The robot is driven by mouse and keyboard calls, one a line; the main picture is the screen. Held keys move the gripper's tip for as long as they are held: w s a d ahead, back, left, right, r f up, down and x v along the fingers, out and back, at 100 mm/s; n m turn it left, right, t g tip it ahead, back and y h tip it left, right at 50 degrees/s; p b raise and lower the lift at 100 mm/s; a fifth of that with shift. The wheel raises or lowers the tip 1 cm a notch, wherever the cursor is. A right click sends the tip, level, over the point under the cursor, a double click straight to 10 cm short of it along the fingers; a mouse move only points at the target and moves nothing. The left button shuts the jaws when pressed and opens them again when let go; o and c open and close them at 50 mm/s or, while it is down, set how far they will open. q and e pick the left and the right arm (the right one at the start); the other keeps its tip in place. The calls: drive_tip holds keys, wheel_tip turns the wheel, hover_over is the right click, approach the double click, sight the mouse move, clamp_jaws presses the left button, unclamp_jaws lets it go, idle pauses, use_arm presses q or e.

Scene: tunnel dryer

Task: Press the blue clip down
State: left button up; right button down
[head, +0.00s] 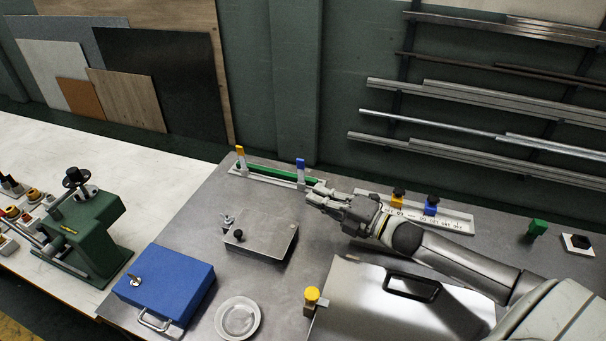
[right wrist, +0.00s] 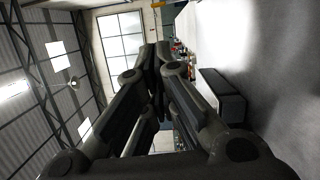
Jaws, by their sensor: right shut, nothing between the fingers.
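A blue clip (head: 300,170) stands upright at the right end of a pale rail with a green strip (head: 270,174), at the back edge of the grey table. A yellow clip (head: 240,156) stands upright at the rail's left end. My right gripper (head: 313,194) is shut and empty, just in front of and slightly right of the blue clip. I cannot tell whether it touches the rail. In the right wrist view its closed fingers (right wrist: 156,55) fill the middle, and no blue clip shows there. My left gripper is out of view.
A scale bar (head: 455,220) with a yellow block (head: 398,199) and a blue block (head: 431,205) lies behind my right arm. A metal box (head: 262,240), blue case (head: 165,285), round dish (head: 237,318) and large handled lid (head: 350,300) occupy the front.

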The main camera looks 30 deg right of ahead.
sight(301, 171)
drive_tip(key=p+x, duration=0.1)
drive_tip(key=x, duration=0.5)
drive_tip(key=shift+w+a+r, duration=0.1)
drive_tip(key=shift+w+r, duration=0.05)
drive_tip(key=shift+w, duration=0.05)
drive_tip(key=shift+w+d+p, duration=0.35)
drive_tip(key=shift+w+d, duration=0.35)
drive_tip(key=shift+d, duration=0.15)
drive_tip(key=shift+w+d, duration=0.55)
drive_tip(key=shift+d, duration=0.1)
drive_tip(key=shift+r, duration=0.1)
